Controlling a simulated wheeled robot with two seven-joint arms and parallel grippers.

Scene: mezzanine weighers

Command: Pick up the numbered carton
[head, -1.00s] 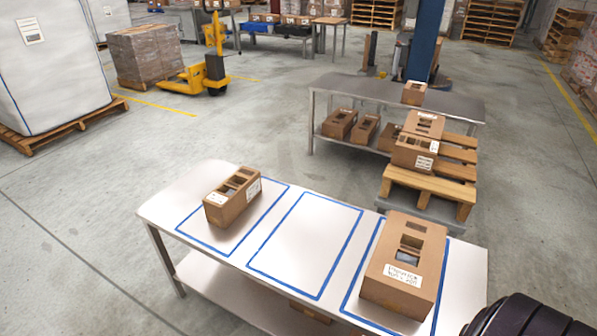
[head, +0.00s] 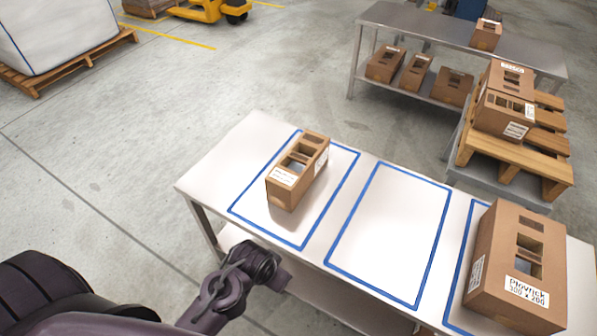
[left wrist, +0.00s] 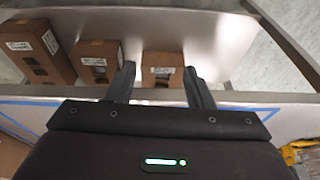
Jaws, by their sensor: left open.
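A large brown carton (head: 518,262) stands at the right of the near table (head: 237,151). It has cut-out windows, and its label reads something like "300 x 200". A smaller brown carton (head: 298,170) with windows and white labels stands inside the left blue outline. My left gripper (head: 268,268) is at the table's front edge, below the smaller carton in the picture and apart from both cartons. In the left wrist view its two fingers (left wrist: 159,88) are spread with nothing held between them. My right gripper is out of view.
The middle blue outline (head: 328,262) is empty. In the left wrist view several cartons (left wrist: 98,62) stand on a shelf (left wrist: 217,40) beyond the fingers. Behind are a grey table (head: 425,22) with cartons and a wooden pallet (head: 505,160) bearing cartons.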

